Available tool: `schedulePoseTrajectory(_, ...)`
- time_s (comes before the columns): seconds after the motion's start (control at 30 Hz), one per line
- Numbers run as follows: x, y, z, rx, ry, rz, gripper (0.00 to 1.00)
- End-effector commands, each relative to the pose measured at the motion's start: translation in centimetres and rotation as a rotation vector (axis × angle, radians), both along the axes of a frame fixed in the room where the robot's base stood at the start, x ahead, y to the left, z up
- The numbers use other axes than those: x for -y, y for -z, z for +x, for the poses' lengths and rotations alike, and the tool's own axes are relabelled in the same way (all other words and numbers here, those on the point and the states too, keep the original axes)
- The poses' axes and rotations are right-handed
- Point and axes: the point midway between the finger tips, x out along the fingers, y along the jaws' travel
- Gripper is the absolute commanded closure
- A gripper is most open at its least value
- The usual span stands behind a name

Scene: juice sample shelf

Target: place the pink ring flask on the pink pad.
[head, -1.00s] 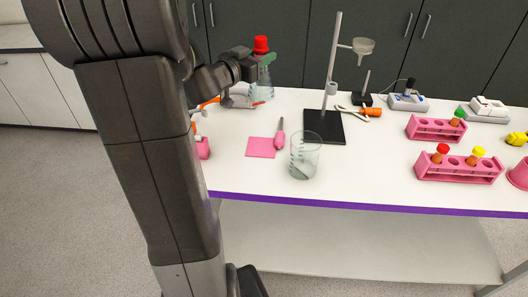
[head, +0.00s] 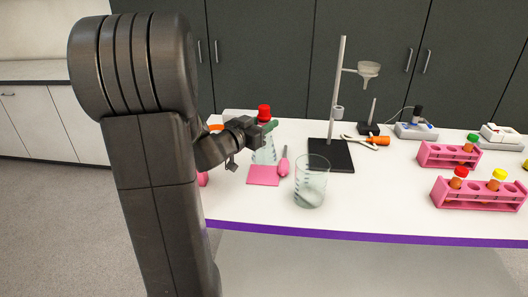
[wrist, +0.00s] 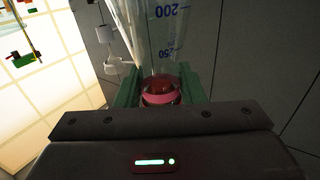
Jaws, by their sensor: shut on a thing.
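The pink ring flask (head: 264,153) is clear glass with a red cap. My gripper (head: 268,128) is shut on its neck, its green fingers on either side. In the wrist view the flask (wrist: 152,30) shows volume marks, and the pink ring (wrist: 160,97) sits between the gripper's fingers (wrist: 160,92). The flask looks upright in the head view. The pink pad (head: 263,176) lies flat on the table, and the flask's lower end shows just behind its far edge. I cannot tell how high the flask is above the table.
A glass beaker (head: 311,184) stands right of the pad. A pink dropper (head: 283,167) lies close to the pad's right edge. A stand with a black base (head: 331,156) is behind the beaker. Pink tube racks (head: 480,196) are at the right. My arm hides the table's left part.

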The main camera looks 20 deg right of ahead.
Motion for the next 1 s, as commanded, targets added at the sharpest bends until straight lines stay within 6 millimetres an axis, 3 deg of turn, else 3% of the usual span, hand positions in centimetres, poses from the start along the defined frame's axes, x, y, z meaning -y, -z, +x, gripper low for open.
schedulePoseTrajectory(0.57,0.0,5.6,0.0,-0.001,0.000,-0.003,1.00)
schedulePoseTrajectory(0.97,0.0,6.1,0.0,0.002,0.000,-0.002,1.00)
schedulePoseTrajectory(1.0,0.0,6.1,0.0,0.000,0.000,-0.001,0.59)
